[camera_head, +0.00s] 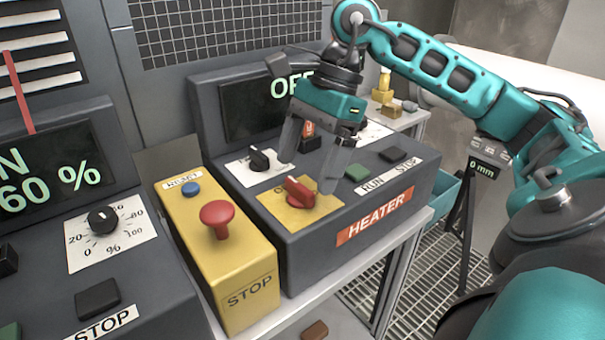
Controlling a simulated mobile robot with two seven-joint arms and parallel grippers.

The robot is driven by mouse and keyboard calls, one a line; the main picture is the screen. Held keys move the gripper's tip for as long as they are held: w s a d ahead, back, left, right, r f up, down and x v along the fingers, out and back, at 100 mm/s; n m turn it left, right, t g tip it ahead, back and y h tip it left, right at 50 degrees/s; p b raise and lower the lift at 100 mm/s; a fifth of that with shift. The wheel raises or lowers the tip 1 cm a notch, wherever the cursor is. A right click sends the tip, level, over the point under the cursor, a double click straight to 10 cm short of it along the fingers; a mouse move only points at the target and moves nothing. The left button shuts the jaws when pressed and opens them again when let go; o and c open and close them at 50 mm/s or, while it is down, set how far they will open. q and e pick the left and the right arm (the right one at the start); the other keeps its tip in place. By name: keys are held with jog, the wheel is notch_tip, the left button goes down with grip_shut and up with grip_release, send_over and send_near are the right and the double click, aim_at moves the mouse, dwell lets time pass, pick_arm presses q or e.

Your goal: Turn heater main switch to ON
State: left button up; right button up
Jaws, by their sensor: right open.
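The heater box (345,240) is dark grey with an orange HEATER label and stands right of centre. Its main switch is a red rotary knob (299,192) on a yellow plate (285,216). The knob's handle lies tilted. The heater display (250,105) behind reads OFF, partly covered by my gripper. My right gripper (310,175) is open, pointing down, with one finger behind and left of the red knob and the other to its right. I cannot tell whether a finger touches the knob. My left gripper is not in view.
A yellow STOP box (223,262) with a red mushroom button (216,214) and a blue reset button (190,188) stands left of the heater. A black knob (260,159) is close to my gripper's left finger. Green (357,173) and black (393,154) buttons sit to the right.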

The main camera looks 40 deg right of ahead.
aim_at(299, 192)
jog(key=x, duration=0.2)
jog(key=shift+a+f, duration=0.1)
jog(key=shift+f, duration=0.25)
jog(key=shift+c, duration=0.2)
jog(key=c, duration=1)
